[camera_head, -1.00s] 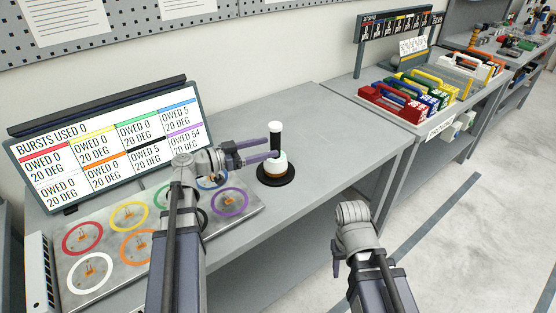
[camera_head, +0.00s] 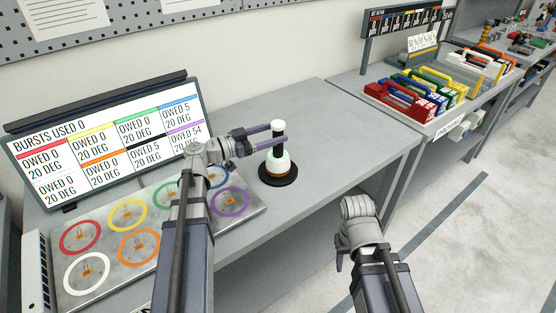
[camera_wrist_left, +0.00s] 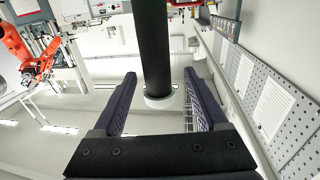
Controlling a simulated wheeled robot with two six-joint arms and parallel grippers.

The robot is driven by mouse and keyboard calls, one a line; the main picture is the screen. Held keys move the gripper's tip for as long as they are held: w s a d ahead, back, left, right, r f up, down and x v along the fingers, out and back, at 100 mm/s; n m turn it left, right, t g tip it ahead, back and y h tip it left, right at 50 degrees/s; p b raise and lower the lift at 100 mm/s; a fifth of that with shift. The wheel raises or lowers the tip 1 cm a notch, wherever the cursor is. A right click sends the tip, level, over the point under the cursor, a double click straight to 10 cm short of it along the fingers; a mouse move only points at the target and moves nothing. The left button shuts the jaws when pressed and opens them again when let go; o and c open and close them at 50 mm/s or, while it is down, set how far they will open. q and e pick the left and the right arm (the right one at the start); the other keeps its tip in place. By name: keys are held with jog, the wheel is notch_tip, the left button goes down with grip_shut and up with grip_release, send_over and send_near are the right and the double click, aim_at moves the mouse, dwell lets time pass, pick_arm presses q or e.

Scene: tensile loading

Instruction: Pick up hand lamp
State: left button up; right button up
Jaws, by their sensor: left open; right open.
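The hand lamp (camera_head: 278,158) stands upright on a round black base (camera_head: 278,180) on the grey bench. In the left wrist view the dark handle (camera_wrist_left: 153,45) with a white collar stands between the lines of the open fingers (camera_wrist_left: 161,76). I cannot tell whether a finger touches it. My right gripper (camera_head: 341,258) hangs low at the right, apart from the bench, empty.
A metal plate with coloured rings (camera_head: 100,275) lies left of the lamp, below a tilted display (camera_head: 100,150). A second bench to the right holds coloured cases (camera_head: 415,92). Bench space (camera_head: 340,135) right of the lamp is clear.

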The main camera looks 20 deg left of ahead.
pick_arm(q)
jog(key=shift+x, duration=2.4)
jog(key=shift+s+d, duration=0.1)
jog(key=shift+s, duration=0.05)
jog(key=shift+c, duration=0.4)
grip_shut()
jog(key=shift+r, duration=0.1)
